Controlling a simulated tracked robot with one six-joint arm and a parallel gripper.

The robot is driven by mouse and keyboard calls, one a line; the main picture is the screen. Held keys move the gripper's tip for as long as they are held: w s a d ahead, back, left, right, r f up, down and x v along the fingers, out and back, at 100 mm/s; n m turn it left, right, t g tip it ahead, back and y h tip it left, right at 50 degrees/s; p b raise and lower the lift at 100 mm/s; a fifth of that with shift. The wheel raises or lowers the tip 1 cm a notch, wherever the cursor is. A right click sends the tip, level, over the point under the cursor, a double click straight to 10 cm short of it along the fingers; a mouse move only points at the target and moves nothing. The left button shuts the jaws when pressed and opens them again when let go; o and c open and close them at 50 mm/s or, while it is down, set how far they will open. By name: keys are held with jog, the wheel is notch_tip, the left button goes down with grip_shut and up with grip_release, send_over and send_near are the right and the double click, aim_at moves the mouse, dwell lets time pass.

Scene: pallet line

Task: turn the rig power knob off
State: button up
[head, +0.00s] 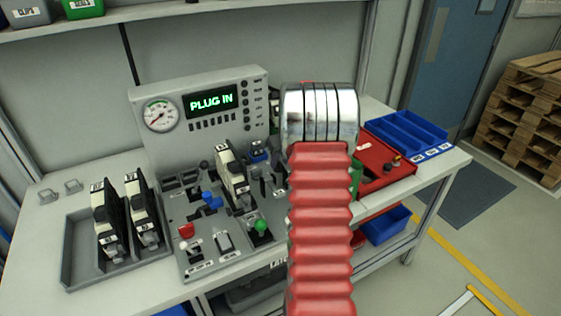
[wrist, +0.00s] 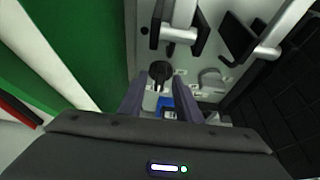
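The grey rig (head: 205,110) stands on the bench in the head view, with a gauge and a display reading "PLUG IN". Its lower deck carries a red knob (head: 186,231), a blue handle (head: 211,201) and a green knob (head: 260,227). I cannot tell from labels which control is the power knob. My gripper (wrist: 162,88) shows in the wrist view with its two fingers apart and nothing clasped. A dark round knob (wrist: 160,70) sits just beyond and between the fingertips; contact is not visible. My arm hides the gripper in the head view.
Black-and-white modules stand in a grey tray (head: 68,270) at the left, and another stands on the rig deck (head: 233,175). A red case (head: 395,172) and blue bins (head: 405,132) are at the right. A blue part (wrist: 166,104) lies between the fingers' bases in the wrist view.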

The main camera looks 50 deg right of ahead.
jog(key=shift+w+f, duration=0.1)
jog(key=shift+f, duration=0.1)
jog(key=shift+c, duration=0.4)
grip_shut()
